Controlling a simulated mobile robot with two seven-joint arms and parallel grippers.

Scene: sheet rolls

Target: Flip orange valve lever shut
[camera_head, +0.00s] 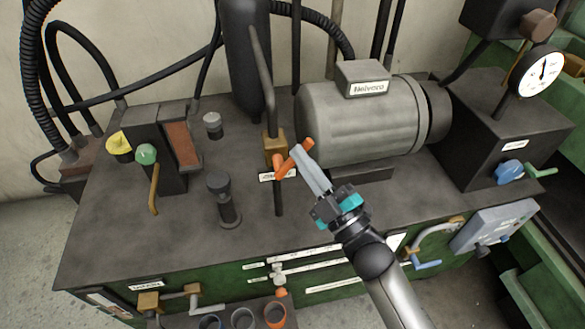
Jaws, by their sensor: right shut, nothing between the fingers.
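The orange valve lever (291,160) is mounted on a brass valve body (274,147) on a dark vertical pipe near the middle of the bench. The lever slants up to the right from the valve. My right gripper (301,152) comes in from the lower right. Its fingers are closed together with nothing between them, and the tips are at the lever's upper right end. I cannot tell whether they touch it. My left gripper is not in view.
A grey motor (350,125) stands right behind the gripper. A black knob post (224,200) and a green-knobbed lever (148,155) stand to the left. A pressure gauge (538,73) is at the right. The bench top (120,235) is clear at front left.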

